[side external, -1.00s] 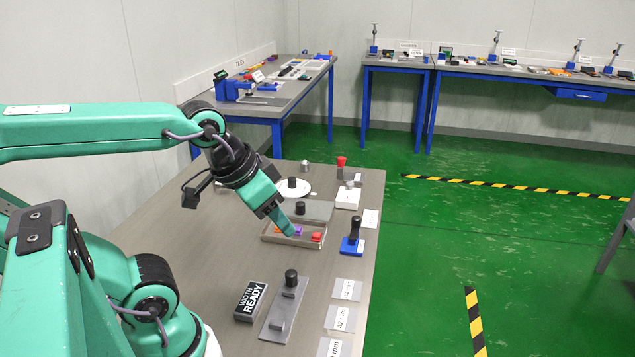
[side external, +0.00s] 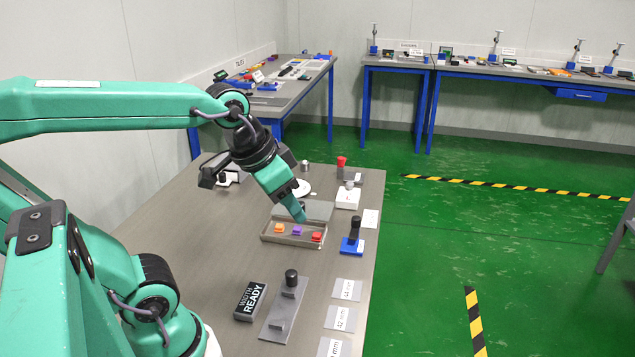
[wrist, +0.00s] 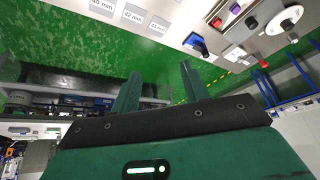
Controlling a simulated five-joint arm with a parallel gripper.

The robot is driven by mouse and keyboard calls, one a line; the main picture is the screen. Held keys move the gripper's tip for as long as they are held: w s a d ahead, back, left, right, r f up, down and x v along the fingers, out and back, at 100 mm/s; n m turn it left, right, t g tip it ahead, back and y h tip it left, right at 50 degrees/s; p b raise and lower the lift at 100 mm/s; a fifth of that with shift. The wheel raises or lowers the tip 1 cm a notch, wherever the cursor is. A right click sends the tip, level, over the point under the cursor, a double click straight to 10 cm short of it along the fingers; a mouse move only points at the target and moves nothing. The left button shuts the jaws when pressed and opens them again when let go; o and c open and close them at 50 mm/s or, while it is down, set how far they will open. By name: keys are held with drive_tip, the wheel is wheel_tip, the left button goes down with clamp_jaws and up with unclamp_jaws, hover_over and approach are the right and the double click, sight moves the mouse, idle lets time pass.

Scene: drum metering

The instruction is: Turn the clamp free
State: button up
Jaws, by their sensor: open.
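I cannot tell for certain which fixture is the clamp. One candidate is the red-topped grey fixture (side external: 341,163) at the table's far right; another is the blue block with an upright black handle (side external: 353,236) at the right edge, also in the wrist view (wrist: 196,42). My gripper (side external: 300,217) is open and empty, tilted down over the back of the shallow tray (side external: 264,240).
The tray holds an orange (side external: 279,228), a purple (side external: 297,230) and a red piece (side external: 316,237). A white disc (side external: 302,188) and a white block (side external: 347,198) stand behind. A "WIDTH READY" box (side external: 250,301), a knobbed plate (side external: 276,323) and millimetre cards (side external: 339,318) lie in front.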

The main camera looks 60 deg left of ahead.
drive_tip(key=w+a+r+m+g, duration=0.1)
drive_tip(key=w+a, duration=0.1)
drive_tip(key=w, duration=0.6)
drive_tip(key=m+g, duration=0.4)
hover_over(356, 218)
wheel_tip(356, 218, down, 14)
drive_tip(key=shift+f, duration=0.2)
drive_tip(key=shift+w+a+f, duration=0.1)
drive_tip(key=shift+f, duration=0.1)
drive_tip(key=shift+f, duration=3.9)
